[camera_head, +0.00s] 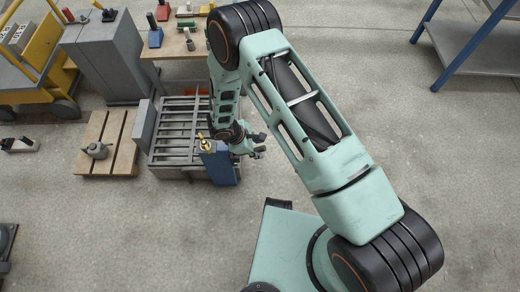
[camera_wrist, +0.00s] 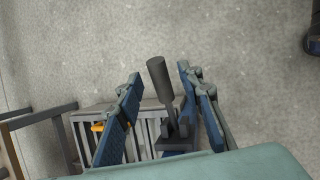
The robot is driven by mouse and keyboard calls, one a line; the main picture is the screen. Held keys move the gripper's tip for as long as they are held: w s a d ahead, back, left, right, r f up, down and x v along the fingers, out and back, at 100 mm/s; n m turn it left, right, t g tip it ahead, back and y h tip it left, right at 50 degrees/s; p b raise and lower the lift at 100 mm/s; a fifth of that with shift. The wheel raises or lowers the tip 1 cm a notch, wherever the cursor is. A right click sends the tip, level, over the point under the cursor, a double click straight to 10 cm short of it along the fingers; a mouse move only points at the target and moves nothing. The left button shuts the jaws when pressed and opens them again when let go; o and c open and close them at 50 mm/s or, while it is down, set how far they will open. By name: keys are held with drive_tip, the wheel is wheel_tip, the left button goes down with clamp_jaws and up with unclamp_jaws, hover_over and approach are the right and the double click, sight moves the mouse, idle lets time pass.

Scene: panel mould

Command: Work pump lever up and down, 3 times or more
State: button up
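The pump lever (camera_wrist: 160,82) shows in the wrist view as a dark grey cylindrical grip on a thinner shaft. It tilts to the upper left from a dark bracket (camera_wrist: 183,132). My gripper (camera_wrist: 158,85) is open, with one blue-padded finger on each side of the lever and visible gaps to both. In the head view my gripper (camera_head: 256,146) is at the right side of the slatted metal frame, near a blue box (camera_head: 222,168) with a brass fitting (camera_head: 206,145). I cannot make out the lever in the head view.
The grey slatted frame (camera_head: 165,156) stands beside a wooden pallet (camera_head: 88,165) holding a grey can (camera_head: 97,151). A grey cabinet (camera_head: 103,62), yellow cart (camera_head: 40,45) and workbench (camera_head: 172,45) are behind. A blue shelf (camera_head: 480,50) is at upper right. The floor right of the frame is clear.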

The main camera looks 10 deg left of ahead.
sight(259, 149)
drive_tip(key=shift+x, duration=1.6)
clamp_jaws()
